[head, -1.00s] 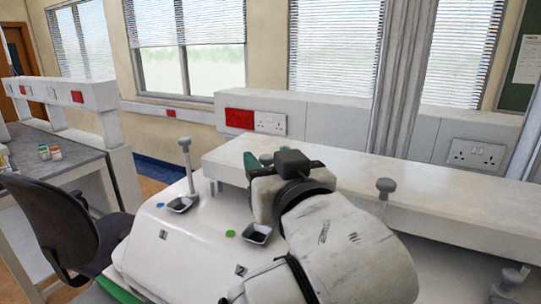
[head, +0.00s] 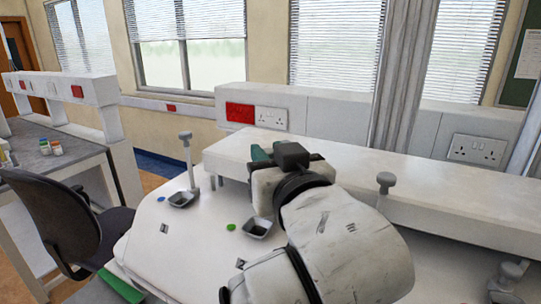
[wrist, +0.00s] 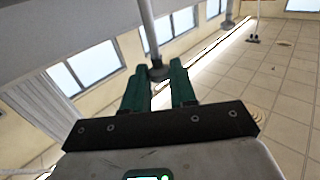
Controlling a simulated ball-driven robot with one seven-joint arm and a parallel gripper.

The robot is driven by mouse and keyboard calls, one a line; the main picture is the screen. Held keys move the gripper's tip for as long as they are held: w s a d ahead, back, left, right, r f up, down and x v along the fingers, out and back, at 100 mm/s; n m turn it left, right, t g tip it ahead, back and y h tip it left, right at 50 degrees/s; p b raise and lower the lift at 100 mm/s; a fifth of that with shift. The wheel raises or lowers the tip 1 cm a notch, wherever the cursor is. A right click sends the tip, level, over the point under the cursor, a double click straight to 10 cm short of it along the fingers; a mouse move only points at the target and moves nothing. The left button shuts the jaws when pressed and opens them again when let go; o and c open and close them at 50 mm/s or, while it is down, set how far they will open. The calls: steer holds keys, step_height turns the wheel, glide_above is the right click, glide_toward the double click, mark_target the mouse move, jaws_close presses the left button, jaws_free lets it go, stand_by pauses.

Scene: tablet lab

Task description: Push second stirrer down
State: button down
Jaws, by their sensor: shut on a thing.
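In the wrist view, which looks upside down, the second stirrer (wrist: 147,25) is a grey rod ending in a dark round knob. My gripper (wrist: 159,82) has two green fingers, one on each side of the knob, shut on it near their tips. In the head view my gripper (head: 259,154) is at the white bench unit, with mostly its back showing. The arm and gripper hide the held stirrer there. The first stirrer (head: 189,160) stands upright at the left beside a small dish, its knob well above the surface.
Another knobbed stirrer (head: 385,184) stands right of my arm. A second small dish (head: 257,229) sits below my gripper. A white raised ledge (head: 440,192) runs behind. A dark chair (head: 75,225) stands at the left.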

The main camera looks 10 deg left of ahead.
steer(key=shift+f, duration=0.15)
step_height(320, 180, down, 5)
steer(key=b, duration=0.3)
steer(key=shift+r, duration=0.25)
steer(key=c, duration=1)
jaws_free()
steer(key=shift+o, duration=0.2)
steer(key=shift+r, duration=0.1)
